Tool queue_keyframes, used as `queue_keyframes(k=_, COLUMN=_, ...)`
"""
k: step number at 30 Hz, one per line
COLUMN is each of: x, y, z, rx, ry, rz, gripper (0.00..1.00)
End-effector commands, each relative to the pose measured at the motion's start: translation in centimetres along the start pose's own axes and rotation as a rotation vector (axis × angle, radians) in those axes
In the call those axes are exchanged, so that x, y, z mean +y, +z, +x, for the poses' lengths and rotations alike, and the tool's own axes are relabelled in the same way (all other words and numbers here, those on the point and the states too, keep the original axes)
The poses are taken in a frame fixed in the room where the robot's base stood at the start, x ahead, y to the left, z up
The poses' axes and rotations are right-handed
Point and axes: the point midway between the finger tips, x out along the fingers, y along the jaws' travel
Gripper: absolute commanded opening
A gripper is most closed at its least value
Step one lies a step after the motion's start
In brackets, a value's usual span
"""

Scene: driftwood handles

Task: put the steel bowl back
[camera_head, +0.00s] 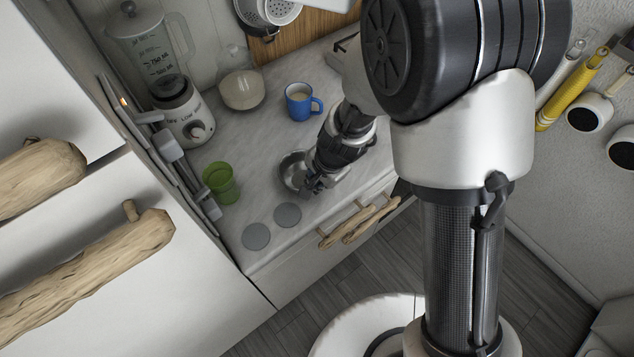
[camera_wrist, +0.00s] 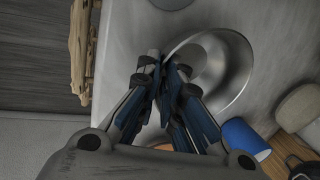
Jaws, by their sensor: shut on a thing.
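The steel bowl (camera_head: 290,168) is at the counter, left of my gripper (camera_head: 314,184) in the head view and partly hidden by it. In the wrist view the round, shiny bowl (camera_wrist: 238,75) lies right of my gripper's fingertips (camera_wrist: 166,64). The fingers are shut on the bowl's near rim. I cannot tell whether the bowl rests on the counter or hangs just above it. Two flat grey discs, a front one (camera_head: 256,236) and one behind it (camera_head: 287,215), lie near the counter's front left edge.
A green cup (camera_head: 220,182) stands left of the bowl, and a blue mug (camera_head: 300,102) behind it. Driftwood handles (camera_head: 358,222) stick out from the counter's front. The counter between green cup and bowl is clear.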

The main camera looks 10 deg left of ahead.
Motion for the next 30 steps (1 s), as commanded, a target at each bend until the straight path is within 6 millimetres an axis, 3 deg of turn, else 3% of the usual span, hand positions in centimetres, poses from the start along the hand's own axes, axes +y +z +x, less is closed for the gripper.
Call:
queue_keyframes(k=6, x=0.1, y=0.0, z=0.4, rx=0.0, ry=0.0, rz=0.0, gripper=0.0)
queue_keyframes(k=7, x=0.1, y=0.0, z=0.3, rx=0.0, ry=0.0, rz=0.0, gripper=0.08)
queue_keyframes(k=15, x=0.1, y=0.0, z=0.2, rx=0.0, ry=0.0, rz=0.0, gripper=0.26)
queue_keyframes(k=26, x=0.0, y=0.0, z=0.0, rx=0.0, ry=0.0, rz=0.0, gripper=0.27)
queue_keyframes(k=30, x=-0.1, y=0.0, z=-1.6, rx=0.0, ry=-0.001, rz=-0.002, gripper=0.27)
